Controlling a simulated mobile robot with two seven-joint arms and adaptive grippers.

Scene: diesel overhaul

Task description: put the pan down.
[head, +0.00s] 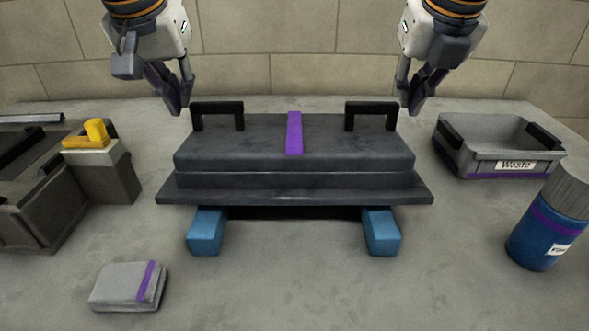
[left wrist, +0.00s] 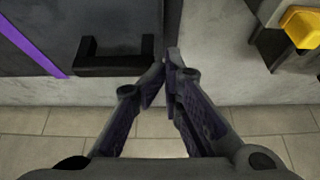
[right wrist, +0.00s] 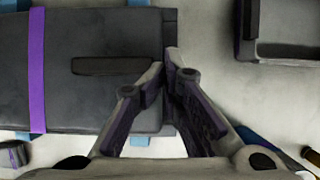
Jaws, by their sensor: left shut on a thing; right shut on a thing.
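The dark grey pan (head: 235,160) has two black handles on top and a purple stripe (head: 294,134) across its middle. It is level over two blue blocks (head: 205,232) (head: 381,232); I cannot tell whether it touches them. My left gripper (head: 178,108) is shut on the pan's rim at the far left, outside the left handle (head: 218,107). My right gripper (head: 413,108) is shut on the rim at the far right, outside the right handle (head: 371,107). The wrist views show both pairs of fingertips close together at the pan's side edges; the exact contact is hidden.
A grey waste bin (head: 490,165) stands at right, with a blue canister (head: 545,232) in front. A grey folded cloth or pad (head: 127,287) lies front left. A crate (head: 45,215) and a block with a yellow piece (head: 86,136) stand left. The front middle table is clear.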

